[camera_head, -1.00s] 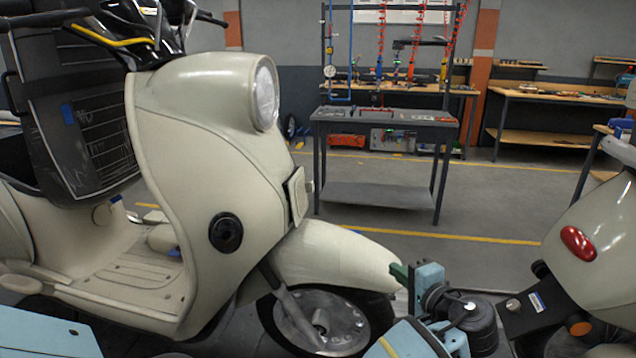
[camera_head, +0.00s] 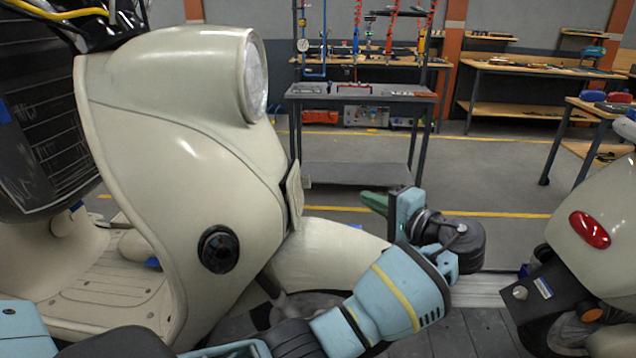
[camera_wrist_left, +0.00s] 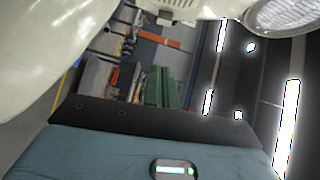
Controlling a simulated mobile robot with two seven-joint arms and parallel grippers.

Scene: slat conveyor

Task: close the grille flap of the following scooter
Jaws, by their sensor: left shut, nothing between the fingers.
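The cream scooter (camera_head: 160,150) fills the left of the head view and faces right. Its grille flap (camera_head: 293,196) is a small cream panel on the front shield below the headlight, and it stands out from the body at an angle. My left gripper (camera_head: 374,201) has green fingers, is shut and empty, and is to the right of the flap, apart from it. In the left wrist view the shut green fingers (camera_wrist_left: 167,88) point toward the scooter's front, whose cream body (camera_wrist_left: 50,45) shows at the top. My right gripper is not in view.
A second scooter (camera_head: 600,270) with a red tail light stands at the right edge. Conveyor slats (camera_head: 440,335) run below. A grey work table (camera_head: 360,95) and wooden benches (camera_head: 520,70) stand farther back.

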